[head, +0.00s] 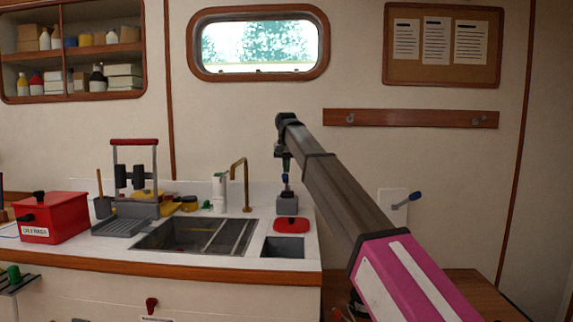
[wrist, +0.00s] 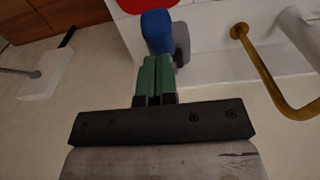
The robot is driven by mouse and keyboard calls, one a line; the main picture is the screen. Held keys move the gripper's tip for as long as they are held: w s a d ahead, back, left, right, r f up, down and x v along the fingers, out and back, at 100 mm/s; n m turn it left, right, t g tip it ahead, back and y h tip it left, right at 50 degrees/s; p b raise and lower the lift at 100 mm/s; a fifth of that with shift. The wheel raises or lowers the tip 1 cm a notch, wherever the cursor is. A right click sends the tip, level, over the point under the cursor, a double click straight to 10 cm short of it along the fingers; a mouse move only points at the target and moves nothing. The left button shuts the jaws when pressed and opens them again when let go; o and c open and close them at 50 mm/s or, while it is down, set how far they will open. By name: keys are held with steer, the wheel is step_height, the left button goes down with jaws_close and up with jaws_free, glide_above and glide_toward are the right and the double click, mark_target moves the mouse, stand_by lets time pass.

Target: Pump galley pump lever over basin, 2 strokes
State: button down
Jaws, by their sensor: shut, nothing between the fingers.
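A blue knob (head: 286,179) on a grey base stands at the back of the counter, right of the brass tap. It looks like the pump lever's handle; its lower linkage is not clear. My gripper (head: 286,168) points down over it from above. In the wrist view my green fingers (wrist: 155,78) are closed together with nothing between them. The blue knob (wrist: 157,30) lies directly past their tips. Whether they touch cannot be told. The basin (head: 196,237) is set into the counter to the left, with a small second basin (head: 284,247) nearer the knob.
A brass tap (head: 245,185) stands just left of my gripper and shows in the wrist view (wrist: 275,75). A red lid-like item (head: 292,225) lies in front of the knob. A red box (head: 52,217) sits at left.

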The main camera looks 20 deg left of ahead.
mark_target(286, 181)
steer(key=shift+s+d+f+t+y, duration=0.2)
steer(key=shift+s+f+t, duration=0.25)
steer(key=shift+f+t, duration=0.1)
steer(key=shift+s+d+f+t+y, duration=0.15)
steer(key=shift+s+f+t+y, duration=0.05)
steer(key=shift+s+f+t, duration=0.55)
steer(key=shift+s+f, duration=0.1)
steer(key=shift+f, duration=0.35)
